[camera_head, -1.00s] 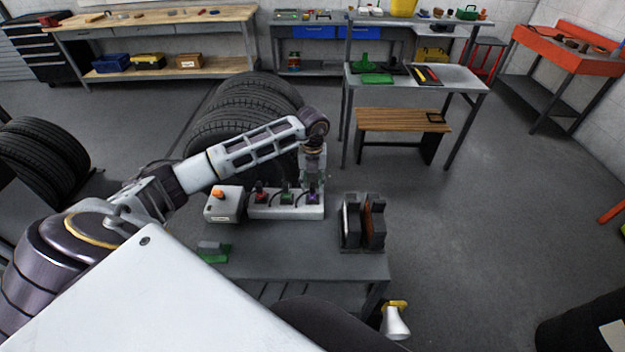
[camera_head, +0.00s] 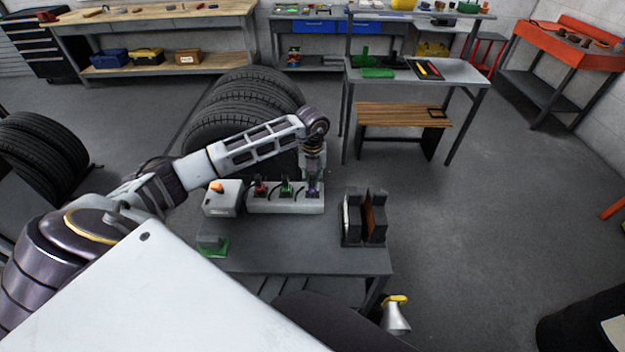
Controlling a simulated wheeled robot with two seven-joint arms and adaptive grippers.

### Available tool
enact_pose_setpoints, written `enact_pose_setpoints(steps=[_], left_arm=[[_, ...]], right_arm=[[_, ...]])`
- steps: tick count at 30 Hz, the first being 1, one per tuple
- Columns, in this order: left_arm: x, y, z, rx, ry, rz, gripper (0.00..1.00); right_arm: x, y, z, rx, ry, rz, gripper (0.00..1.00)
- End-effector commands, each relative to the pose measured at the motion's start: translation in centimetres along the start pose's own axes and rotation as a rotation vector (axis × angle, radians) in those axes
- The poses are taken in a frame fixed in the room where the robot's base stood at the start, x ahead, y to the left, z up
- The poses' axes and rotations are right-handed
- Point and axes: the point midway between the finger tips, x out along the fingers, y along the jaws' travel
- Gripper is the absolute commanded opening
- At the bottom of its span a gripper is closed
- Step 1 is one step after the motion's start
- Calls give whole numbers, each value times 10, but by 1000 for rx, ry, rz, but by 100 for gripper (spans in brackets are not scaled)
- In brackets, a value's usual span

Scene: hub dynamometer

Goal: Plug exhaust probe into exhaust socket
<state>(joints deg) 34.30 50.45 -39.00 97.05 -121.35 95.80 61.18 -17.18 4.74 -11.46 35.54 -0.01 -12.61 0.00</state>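A light grey socket strip (camera_head: 285,203) lies on the dark work table. Red (camera_head: 261,186), green (camera_head: 286,188) and purple (camera_head: 312,188) plug-like parts stand upright in it, with dark cables. I cannot tell which is the exhaust probe or its socket. My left gripper (camera_head: 313,174) points down at the strip's right end, right at the purple part. The fingertips are small and overlap that part, so I cannot tell whether they grip it. My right gripper is not in view.
A grey box with an orange button (camera_head: 222,198) stands left of the strip. A dark holder with upright plates (camera_head: 364,217) stands to the right, and a green-based block (camera_head: 212,246) at the front left. Tyres (camera_head: 245,105) stand behind the table (camera_head: 300,256). A spray bottle (camera_head: 395,315) is at front right.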

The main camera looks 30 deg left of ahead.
Motion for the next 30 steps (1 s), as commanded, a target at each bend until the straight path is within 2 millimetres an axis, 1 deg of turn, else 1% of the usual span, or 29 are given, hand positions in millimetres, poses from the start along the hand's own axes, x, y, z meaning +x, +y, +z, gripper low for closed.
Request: enact_pose_setpoints(steps=[1,3,30], left_arm=[[0,0,0,0,0,0,9],[0,0,0,0,0,0,0],[-8,0,0,0,0,0,0]], right_arm=[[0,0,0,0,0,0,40],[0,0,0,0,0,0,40],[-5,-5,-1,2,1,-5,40]])
